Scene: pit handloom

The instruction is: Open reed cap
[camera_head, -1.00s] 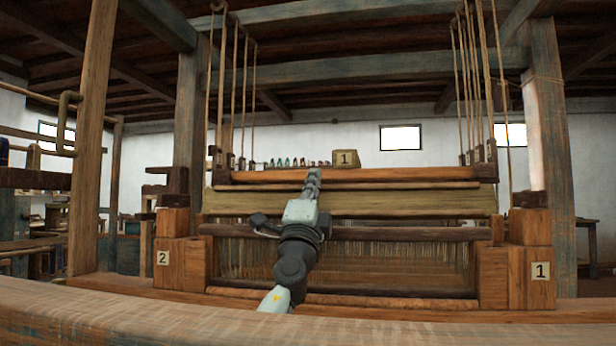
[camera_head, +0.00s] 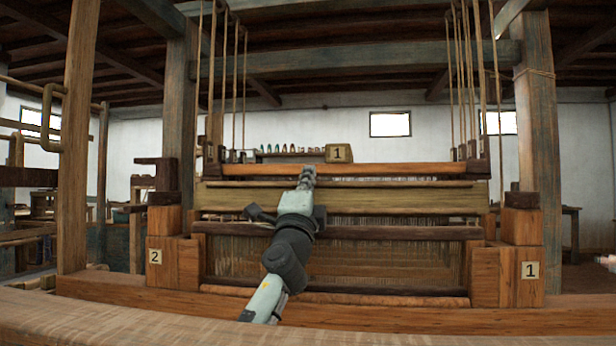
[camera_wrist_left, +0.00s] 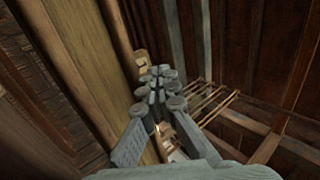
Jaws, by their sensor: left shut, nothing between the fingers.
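The loom's upper crossbar, an orange-brown wooden bar (camera_head: 400,169) that looks like the reed cap, runs level across the loom top in the head view. A wide tan beam (camera_head: 400,200) lies below it. My left gripper (camera_head: 307,176) is shut and empty, its fingertips overlapping the middle of the bar; contact cannot be told. In the left wrist view my closed fingers (camera_wrist_left: 158,80) lie beside a long diagonal wooden beam (camera_wrist_left: 95,45). My right gripper is in neither current view. My forearm hides part of the tan beam and warp.
A block marked 1 (camera_head: 338,153) stands behind the bar. Hanging cords (camera_head: 462,80) flank the loom. Wooden blocks marked 2 (camera_head: 160,257) and 1 (camera_head: 530,270) stand at its sides. The front beam (camera_head: 420,312) crosses below; open floor lies at the right.

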